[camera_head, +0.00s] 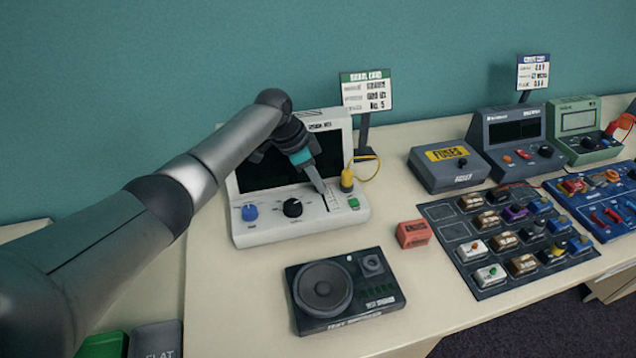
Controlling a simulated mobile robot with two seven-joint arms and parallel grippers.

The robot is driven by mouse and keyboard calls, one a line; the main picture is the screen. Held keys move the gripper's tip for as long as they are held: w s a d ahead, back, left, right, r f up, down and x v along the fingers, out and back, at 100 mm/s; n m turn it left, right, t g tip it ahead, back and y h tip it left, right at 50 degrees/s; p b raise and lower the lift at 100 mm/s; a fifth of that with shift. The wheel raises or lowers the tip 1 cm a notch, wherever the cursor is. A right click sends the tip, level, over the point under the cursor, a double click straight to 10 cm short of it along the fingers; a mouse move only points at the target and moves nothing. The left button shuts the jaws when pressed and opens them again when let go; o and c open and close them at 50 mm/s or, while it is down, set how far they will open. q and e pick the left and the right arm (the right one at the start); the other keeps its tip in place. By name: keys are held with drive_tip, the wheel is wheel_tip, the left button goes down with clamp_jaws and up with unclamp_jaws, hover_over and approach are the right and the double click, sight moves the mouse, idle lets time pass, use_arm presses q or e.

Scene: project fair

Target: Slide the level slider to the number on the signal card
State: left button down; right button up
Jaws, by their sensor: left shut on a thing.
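The signal card (366,92) stands on a dark post behind the white device, with a green header and several printed lines. Its bottom line looks like "No. 5", but the print is small. The white device (275,228) has a dark screen, a blue knob (250,212), a black knob (292,207) and a level slider (333,201) in a slot at the right of its panel. My left gripper (325,194) reaches down from the upper left and is shut on the slider's knob. The fingers hide the knob, so its exact level cannot be told. My right gripper is not in view.
A yellow plug (347,179) with a cable is right beside the slider. A black speaker box (344,290) and a red block (413,234) lie in front. A grey fuses box (450,168) and a dark mat (438,212) with several small parts are to the right.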

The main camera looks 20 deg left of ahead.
use_arm(q)
drive_tip(key=c, duration=0.9)
unclamp_jaws()
drive_tip(key=shift+w+a+r, duration=0.1)
drive_tip(key=shift+w+a, duration=0.05)
